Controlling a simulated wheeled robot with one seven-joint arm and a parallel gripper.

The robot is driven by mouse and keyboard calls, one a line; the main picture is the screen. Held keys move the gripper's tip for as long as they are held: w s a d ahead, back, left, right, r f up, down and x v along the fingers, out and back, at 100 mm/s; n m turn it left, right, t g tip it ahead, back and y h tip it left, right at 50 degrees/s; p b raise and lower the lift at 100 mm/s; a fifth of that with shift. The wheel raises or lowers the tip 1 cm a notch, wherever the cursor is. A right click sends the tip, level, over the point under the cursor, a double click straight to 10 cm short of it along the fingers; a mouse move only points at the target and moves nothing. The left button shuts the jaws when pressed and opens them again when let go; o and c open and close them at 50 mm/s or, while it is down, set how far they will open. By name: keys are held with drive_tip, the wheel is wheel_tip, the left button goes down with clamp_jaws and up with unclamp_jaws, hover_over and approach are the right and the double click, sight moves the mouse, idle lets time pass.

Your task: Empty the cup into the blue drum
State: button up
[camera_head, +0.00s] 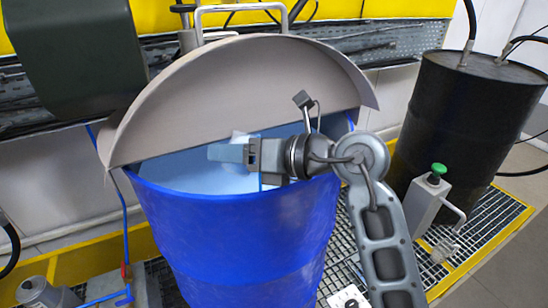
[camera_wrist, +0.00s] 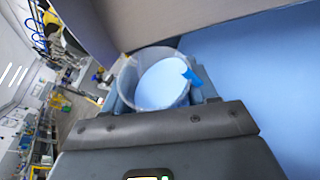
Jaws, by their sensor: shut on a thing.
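The blue drum (camera_head: 240,235) stands at the centre of the head view. A grey half-round cover (camera_head: 230,85) rises over the back of its open top. My gripper (camera_head: 232,153) reaches in from the right, at the drum's mouth below the cover. It is shut on a pale, see-through cup (camera_wrist: 128,82), mostly hidden behind the jaws in the head view. In the wrist view the cup's round mouth shows a smooth pale blue-white inside and a small bright blue patch. I cannot tell how much it holds or how far it is tilted.
A black drum (camera_head: 455,120) with hoses stands at the right, with a green-topped grey device (camera_head: 432,190) in front of it. A dark green housing (camera_head: 75,55) is at upper left. Yellow-edged floor grating (camera_head: 480,235) lies around the drums.

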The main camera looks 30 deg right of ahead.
sight(240, 134)
drive_tip(key=shift+w+d+r+m+y, duration=0.1)
drive_tip(key=shift+d+r+m+y, duration=0.1)
drive_tip(key=shift+d+m+y, duration=0.15)
idle(0.4)
drive_tip(key=shift+d+r+m+y, duration=0.15)
drive_tip(key=shift+r+m+y, duration=0.1)
drive_tip(key=shift+m, duration=0.3)
idle(0.5)
drive_tip(key=shift+w+d+r+m+t+y, duration=0.1)
drive_tip(key=shift+r+m+t+y, duration=0.4)
drive_tip(key=shift+m, duration=0.65)
drive_tip(key=shift+d+r+m+t+y, duration=0.1)
drive_tip(key=shift+r+m+t+y, duration=0.4)
drive_tip(key=shift+m, duration=0.65)
idle(2.1)
drive_tip(key=shift+w+d+r+m+t, duration=0.15)
drive_tip(key=shift+d+r+m+t, duration=0.15)
drive_tip(key=shift+m, duration=0.25)
drive_tip(key=shift+w+d+r+m+t, duration=0.15)
drive_tip(key=shift+d+m, duration=0.2)
drive_tip(key=shift+m, duration=0.2)
idle(0.7)
